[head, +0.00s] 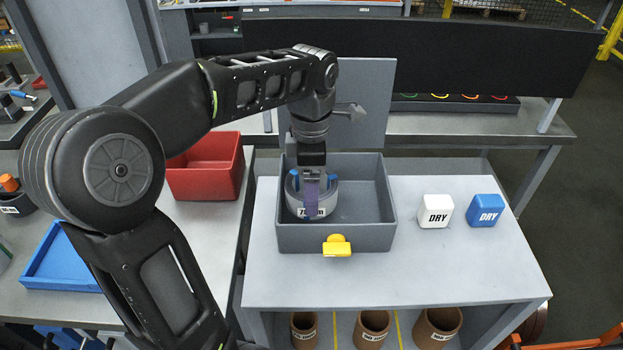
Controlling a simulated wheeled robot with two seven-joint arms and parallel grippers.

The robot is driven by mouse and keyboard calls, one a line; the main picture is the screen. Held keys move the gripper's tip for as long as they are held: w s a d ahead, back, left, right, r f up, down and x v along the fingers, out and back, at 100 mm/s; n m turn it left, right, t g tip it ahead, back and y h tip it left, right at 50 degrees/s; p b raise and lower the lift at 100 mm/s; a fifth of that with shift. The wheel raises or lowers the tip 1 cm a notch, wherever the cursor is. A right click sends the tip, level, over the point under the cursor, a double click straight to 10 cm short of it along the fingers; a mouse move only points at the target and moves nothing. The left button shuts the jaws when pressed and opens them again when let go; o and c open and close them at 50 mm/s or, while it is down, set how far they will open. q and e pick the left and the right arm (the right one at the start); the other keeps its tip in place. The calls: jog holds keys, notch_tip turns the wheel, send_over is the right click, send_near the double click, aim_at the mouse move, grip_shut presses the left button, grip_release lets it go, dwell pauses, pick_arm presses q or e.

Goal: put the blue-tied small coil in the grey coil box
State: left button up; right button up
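The blue-tied small coil (329,200) is a grey ring with blue ties and a white size label. It is inside the outline of the grey coil box (365,236), at its left side. My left gripper (312,196) points down over the coil, with a finger in front of the coil's wall and label; it looks shut on that wall. Whether the coil touches the box floor is hidden by the front wall. The box is open at the top, with a yellow latch (337,246) in front. My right gripper is not in view.
A white DRY block (435,211) and a blue DRY block (485,210) stand to the right. A grey panel (365,90) rises behind the box. A red bin (207,170) and a blue tray (60,262) are on the left table. The table's front right is clear.

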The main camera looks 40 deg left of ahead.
pick_arm(q)
notch_tip(320, 180, down, 3)
jog(key=shift+f, duration=0.3)
jog(key=shift+f, duration=0.15)
jog(key=o, duration=2)
